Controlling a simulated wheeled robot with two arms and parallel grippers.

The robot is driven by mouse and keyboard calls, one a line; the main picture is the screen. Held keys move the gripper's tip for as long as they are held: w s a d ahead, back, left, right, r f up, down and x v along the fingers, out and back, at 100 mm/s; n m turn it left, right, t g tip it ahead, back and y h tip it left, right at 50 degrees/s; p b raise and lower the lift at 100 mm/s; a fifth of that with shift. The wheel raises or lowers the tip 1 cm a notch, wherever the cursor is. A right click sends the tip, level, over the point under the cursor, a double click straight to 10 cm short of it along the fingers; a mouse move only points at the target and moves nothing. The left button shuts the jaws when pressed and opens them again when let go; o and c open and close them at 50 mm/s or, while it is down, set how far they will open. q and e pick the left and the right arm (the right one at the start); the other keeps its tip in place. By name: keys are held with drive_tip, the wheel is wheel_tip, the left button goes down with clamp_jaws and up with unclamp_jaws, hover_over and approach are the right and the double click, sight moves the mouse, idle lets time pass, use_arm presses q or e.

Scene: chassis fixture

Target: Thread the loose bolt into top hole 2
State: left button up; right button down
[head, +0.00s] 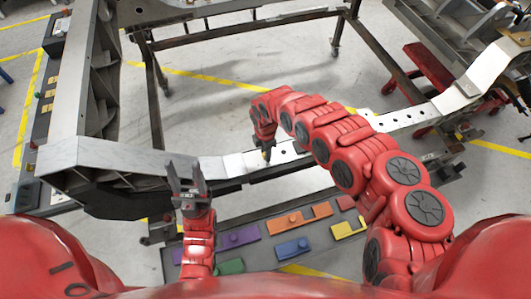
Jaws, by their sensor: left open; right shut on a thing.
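My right gripper (266,149) reaches down onto the light metal rail (235,164) of the chassis frame. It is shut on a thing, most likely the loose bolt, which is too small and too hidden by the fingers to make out. The gripper tip is at or just above the rail's top face; I cannot tell whether they touch. Several dark holes show along the rail's top, some right of the gripper and more beyond my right arm. Which is top hole 2 I cannot tell. My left gripper (186,180) is open and empty, pointing up in front of the rail's left part.
A grey tray (172,268) with coloured blocks, including an orange block (285,222) and a blue block (292,248), lies below the rail. Grey chassis beams rise at left (68,100) and upper right. My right arm covers the rail's middle.

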drive_tip(key=shift+f+n+b, duration=0.1)
drive_tip(key=shift+n+b, duration=0.2)
drive_tip(key=shift+n, duration=0.6)
drive_tip(key=shift+r+p, duration=0.6)
drive_tip(key=shift+r, duration=0.2)
drive_tip(key=shift+r+p, duration=1.65)
drive_tip(key=shift+r, duration=0.5)
